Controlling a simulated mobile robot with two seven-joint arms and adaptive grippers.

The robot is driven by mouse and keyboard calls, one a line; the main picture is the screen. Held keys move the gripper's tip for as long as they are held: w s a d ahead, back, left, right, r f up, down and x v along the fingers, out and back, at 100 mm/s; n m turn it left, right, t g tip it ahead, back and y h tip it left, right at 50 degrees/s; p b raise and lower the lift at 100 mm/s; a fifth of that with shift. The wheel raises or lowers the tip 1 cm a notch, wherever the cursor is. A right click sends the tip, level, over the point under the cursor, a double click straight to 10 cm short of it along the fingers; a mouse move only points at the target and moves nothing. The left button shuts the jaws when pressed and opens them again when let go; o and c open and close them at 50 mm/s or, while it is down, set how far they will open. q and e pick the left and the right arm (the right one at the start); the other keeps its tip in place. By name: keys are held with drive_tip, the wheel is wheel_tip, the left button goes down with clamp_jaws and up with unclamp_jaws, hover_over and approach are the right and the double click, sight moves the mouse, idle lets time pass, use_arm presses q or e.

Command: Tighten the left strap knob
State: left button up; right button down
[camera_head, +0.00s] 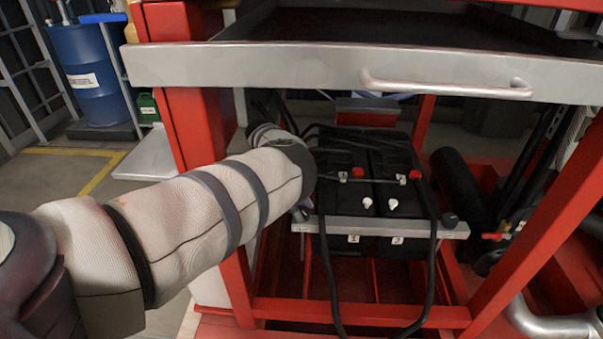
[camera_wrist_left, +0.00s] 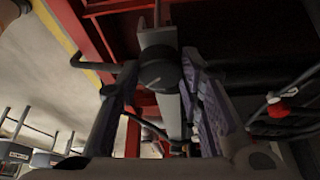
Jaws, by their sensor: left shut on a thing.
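The left strap knob (camera_wrist_left: 158,72) is a round dark knob at the left end of the metal strap bar (camera_head: 388,228). In the left wrist view it sits between the two fingertips of my left gripper (camera_wrist_left: 155,82), which is shut on it. In the head view my left arm reaches in from the left, and the gripper (camera_head: 301,212) points down at the bar's left end, where the knob is hidden. My right gripper is not in view.
The bar crosses the front of black batteries (camera_head: 375,160) with red and white terminal caps. Black cables hang in front. Red frame posts (camera_head: 190,115) stand on both sides, and a metal drawer (camera_head: 300,68) with a handle overhangs above. A blue barrel (camera_head: 88,75) stands at the back left.

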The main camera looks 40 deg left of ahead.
use_arm(q)
drive_tip(key=m+b, duration=0.1)
drive_tip(key=m+g+b, duration=0.1)
drive_tip(key=m, duration=0.2)
drive_tip(key=shift+w+a+f+g+h+b, duration=0.1)
drive_tip(key=shift+f+g+h+b, duration=0.2)
drive_tip(key=shift+g+b, duration=0.1)
drive_tip(key=shift+w+r+m+g+b, duration=0.15)
drive_tip(key=shift+m+g+b, duration=0.45)
drive_tip(key=shift+m+b, duration=0.9)
use_arm(e)
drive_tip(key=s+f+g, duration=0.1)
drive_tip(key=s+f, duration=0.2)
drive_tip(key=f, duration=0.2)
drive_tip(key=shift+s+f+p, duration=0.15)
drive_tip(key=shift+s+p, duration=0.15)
drive_tip(key=shift+p, duration=0.05)
use_arm(q)
drive_tip(key=shift+r+m, duration=0.1)
drive_tip(key=shift+m, duration=0.3)
drive_tip(key=o, duration=1.2)
drive_tip(key=shift+c, duration=0.2)
drive_tip(key=shift+r, duration=0.1)
wheel_tip(320, 180, up, 10)
